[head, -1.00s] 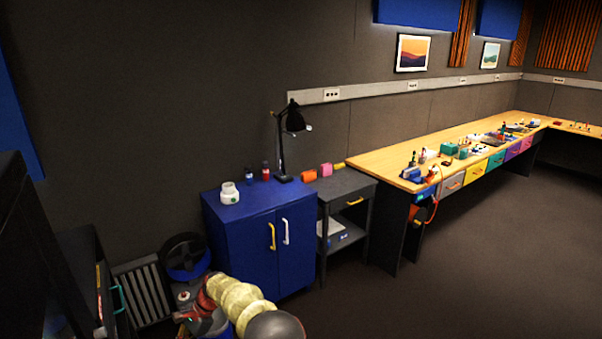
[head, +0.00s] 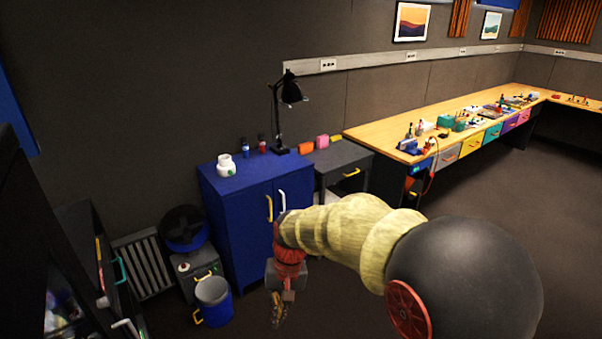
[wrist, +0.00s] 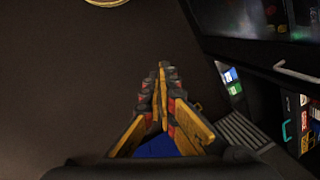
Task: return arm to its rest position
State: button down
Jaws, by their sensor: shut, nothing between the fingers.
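My gripper (head: 278,322) hangs down at the end of my raised arm, in front of the blue cabinet and right of the blue bin in the head view. It also shows in the wrist view (wrist: 163,70), with its yellow-orange and dark fingers together at the tips and nothing held. A small white piece with a red spot (head: 183,267) sits on a low grey drawer unit (head: 206,268). I cannot tell whether it is a trackball.
A blue cabinet (head: 238,230) with a white jar stands behind my arm. A blue bin (head: 213,304) and a slatted grey panel (head: 143,266) are at left. Dark shelving (wrist: 268,75) fills the wrist view's right side. A long workbench (head: 440,115) runs right; open floor (head: 560,230) lies before it.

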jog(key=s+d+r+t, duration=0.2)
jog(key=s+d+r, duration=0.3)
jog(key=d, duration=0.3)
jog(key=s+d+r+m+t+h, duration=0.1)
jog(key=s+d+r+t, duration=0.1)
jog(key=s+d+r, duration=0.3)
jog(key=s+d+r+t, duration=0.2)
jog(key=s+d+r, duration=0.4)
jog(key=s+d, duration=0.4)
jog(key=shift+d+t+h, duration=0.4)
jog(key=shift+d, duration=0.5)
jog(key=shift+r, duration=0.1)
